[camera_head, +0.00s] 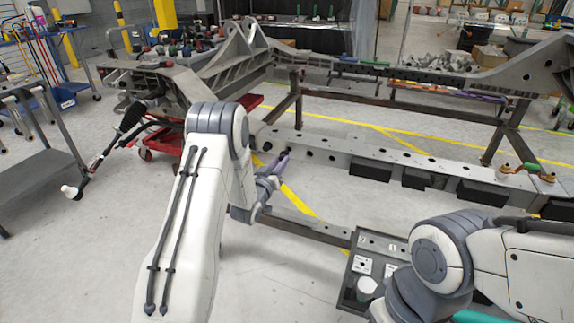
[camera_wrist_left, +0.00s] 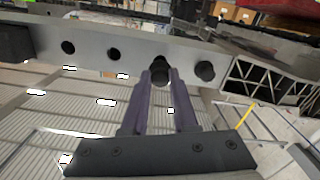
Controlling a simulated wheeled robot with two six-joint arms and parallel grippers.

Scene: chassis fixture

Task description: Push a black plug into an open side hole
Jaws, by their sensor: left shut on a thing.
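My left gripper (camera_head: 284,156) is at the near side of the long grey chassis beam (camera_head: 335,151). In the left wrist view, its two purple fingers (camera_wrist_left: 160,80) are shut on a small black plug (camera_wrist_left: 160,77). The plug is in front of a dark side hole in the beam (camera_wrist_left: 88,50) and overlaps it; I cannot tell whether its tip has entered. Two open holes (camera_wrist_left: 113,54) show to the left. A dark round plug or hole (camera_wrist_left: 204,70) shows to the right. My right arm is at the lower right of the head view; its gripper is not seen.
A dark tray (camera_head: 345,300) with white labels and a white round container (camera_head: 366,287) is at the bottom centre. Black blocks (camera_head: 483,192) line the beam's near side. A grey cart (camera_head: 40,170) stands at the left. Open floor lies between.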

